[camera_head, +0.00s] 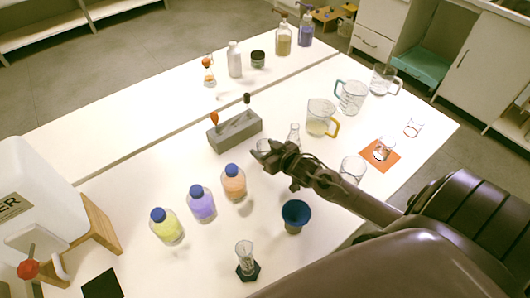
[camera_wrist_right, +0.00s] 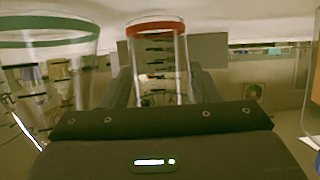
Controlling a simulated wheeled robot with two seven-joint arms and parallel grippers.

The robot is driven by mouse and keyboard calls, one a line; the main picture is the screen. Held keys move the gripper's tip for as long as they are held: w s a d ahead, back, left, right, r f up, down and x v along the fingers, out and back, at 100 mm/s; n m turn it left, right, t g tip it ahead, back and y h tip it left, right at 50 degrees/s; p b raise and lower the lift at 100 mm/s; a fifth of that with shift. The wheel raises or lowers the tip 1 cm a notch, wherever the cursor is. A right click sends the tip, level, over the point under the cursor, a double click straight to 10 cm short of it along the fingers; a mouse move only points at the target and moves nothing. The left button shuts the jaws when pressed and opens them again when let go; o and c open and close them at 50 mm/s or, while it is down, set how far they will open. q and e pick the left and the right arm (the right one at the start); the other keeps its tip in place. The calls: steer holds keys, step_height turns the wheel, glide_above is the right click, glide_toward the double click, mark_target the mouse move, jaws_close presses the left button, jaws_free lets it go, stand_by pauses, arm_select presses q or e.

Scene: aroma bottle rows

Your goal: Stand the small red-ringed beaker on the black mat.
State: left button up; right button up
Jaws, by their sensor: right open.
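The clear beaker with a red ring (camera_wrist_right: 157,60) shows in the right wrist view, between the two fingers of my right gripper (camera_wrist_right: 163,88). In the head view, a clear glass (camera_head: 264,146) stands at the tips of my right gripper (camera_head: 264,157), partly covered by it; its ring colour cannot be made out there. My right gripper is open, around or just short of the glass. The black mat (camera_head: 103,285) lies bare at the lower left of the table. My left gripper is not in view.
A green-ringed vessel (camera_wrist_right: 45,75) is close on the left in the wrist view. A grey block (camera_head: 235,130) lies beyond my gripper. Blue-capped bottles (camera_head: 202,204), a blue funnel (camera_head: 296,214) and a cylinder (camera_head: 245,258) stand towards the mat. An orange mat (camera_head: 371,163) is at right.

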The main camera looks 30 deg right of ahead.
steer(key=shift+w, duration=0.1)
steer(key=c, duration=0.8)
steer(key=shift+r, duration=0.1)
step_height(320, 180, up, 20)
steer(key=shift+p, duration=0.45)
